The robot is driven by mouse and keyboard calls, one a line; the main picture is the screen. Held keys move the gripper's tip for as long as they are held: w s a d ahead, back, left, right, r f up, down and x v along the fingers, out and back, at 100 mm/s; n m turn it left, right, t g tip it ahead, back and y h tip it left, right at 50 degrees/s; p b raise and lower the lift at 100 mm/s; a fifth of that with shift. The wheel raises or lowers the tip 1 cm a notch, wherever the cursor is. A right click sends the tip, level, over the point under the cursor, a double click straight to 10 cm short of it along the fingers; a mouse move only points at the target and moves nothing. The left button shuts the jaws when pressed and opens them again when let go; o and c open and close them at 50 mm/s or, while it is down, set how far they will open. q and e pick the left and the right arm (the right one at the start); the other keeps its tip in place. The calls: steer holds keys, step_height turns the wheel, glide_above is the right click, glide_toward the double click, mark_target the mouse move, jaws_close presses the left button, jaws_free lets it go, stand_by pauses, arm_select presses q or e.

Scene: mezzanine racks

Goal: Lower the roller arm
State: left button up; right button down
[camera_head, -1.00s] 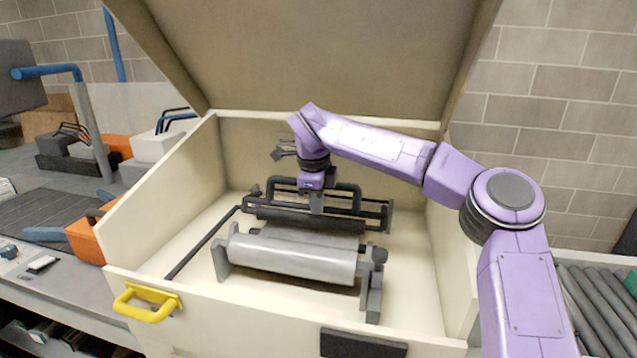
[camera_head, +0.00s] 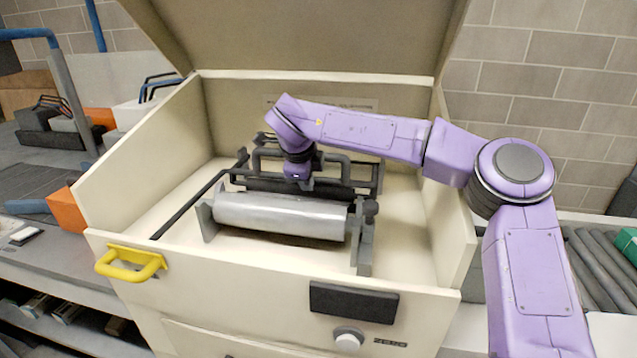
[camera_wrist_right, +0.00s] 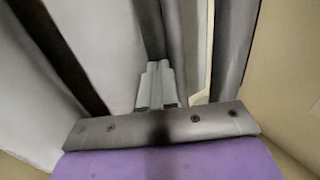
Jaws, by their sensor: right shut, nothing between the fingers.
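The roller arm (camera_head: 335,160) is a dark tubular frame with a dark roller along its front. It stands inside the open cream machine, just behind a large silver roller (camera_head: 280,214). My right gripper (camera_head: 303,184) is shut and empty, pointing down at the dark roller, close behind the silver one. Whether it touches the arm cannot be told. In the right wrist view, the closed fingertips (camera_wrist_right: 157,88) lie beside dark bars, with a pale grey surface to their left. My left gripper is not in view.
The machine's raised lid (camera_head: 310,35) stands over the bay, and cream side walls enclose it. A yellow handle (camera_head: 130,262) and a dark panel (camera_head: 353,301) are on the front. Grey conveyor rollers (camera_head: 590,262) are at the right. An orange block (camera_head: 68,209) lies outside at the left.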

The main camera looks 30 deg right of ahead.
steer(key=shift+a+f, duration=0.15)
steer(key=shift+f, duration=0.4)
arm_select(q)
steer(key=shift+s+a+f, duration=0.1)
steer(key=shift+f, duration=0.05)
arm_select(e)
steer(key=shift+s+f, duration=0.1)
steer(key=shift+f, duration=0.05)
arm_select(q)
steer(key=shift+p, duration=0.3)
arm_select(e)
steer(key=shift+a+r+p, duration=0.1)
steer(key=shift+r+p, duration=0.2)
steer(key=shift+r, duration=0.05)
arm_select(q)
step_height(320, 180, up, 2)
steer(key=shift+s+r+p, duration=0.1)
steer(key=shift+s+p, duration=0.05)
steer(key=shift+p, duration=0.55)
arm_select(e)
steer(key=s+a+v, duration=0.1)
steer(key=v, duration=1.2)
steer(key=shift+s+f, duration=0.2)
steer(key=shift+f, duration=0.05)
